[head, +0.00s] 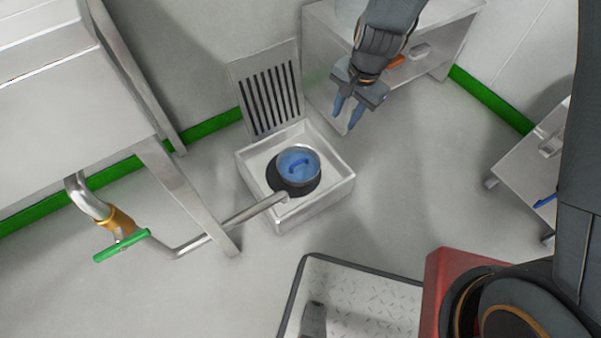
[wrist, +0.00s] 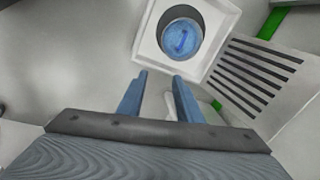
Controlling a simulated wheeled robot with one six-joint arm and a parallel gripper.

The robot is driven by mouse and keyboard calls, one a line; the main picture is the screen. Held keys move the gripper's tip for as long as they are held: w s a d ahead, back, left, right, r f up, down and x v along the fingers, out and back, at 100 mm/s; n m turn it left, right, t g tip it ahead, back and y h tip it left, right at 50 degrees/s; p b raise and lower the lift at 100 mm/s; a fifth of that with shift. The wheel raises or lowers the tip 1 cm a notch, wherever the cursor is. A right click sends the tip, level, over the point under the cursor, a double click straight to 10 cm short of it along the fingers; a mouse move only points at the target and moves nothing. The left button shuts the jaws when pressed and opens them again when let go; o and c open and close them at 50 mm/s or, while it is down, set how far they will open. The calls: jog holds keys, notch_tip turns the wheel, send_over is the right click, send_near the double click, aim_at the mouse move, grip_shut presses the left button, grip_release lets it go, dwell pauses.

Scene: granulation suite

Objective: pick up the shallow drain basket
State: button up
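A slotted grate (head: 270,92) stands upright behind the basin. A pipe (head: 230,222) with a green-handled valve (head: 121,245) reaches over the basin's left rim. A steel cabinet (head: 325,55) stands behind my gripper. A wheeled cart (head: 535,165) is at right.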

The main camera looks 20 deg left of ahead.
aim_at(299, 161)
jog(key=shift+w+a+f+m+b, duration=0.55)
jog(key=shift+a+f+b, duration=2.1)
jog(key=shift+f, duration=3.05)
jog(key=shift+w+a+f+m+b, duration=0.5)
jog(key=shift+a+f+b, duration=2.1)
jog(key=shift+f, duration=3.1)
jog(key=shift+w+a+f+m+b, duration=0.5)
jog(key=shift+a+f+b, duration=1.25)
jog(key=shift+f+b, duration=2.85)
notch_tip(299, 161, down, 2)
jog(key=shift+f+p, duration=0.1)
jog(key=shift+p, duration=1.1)
grip_shut()
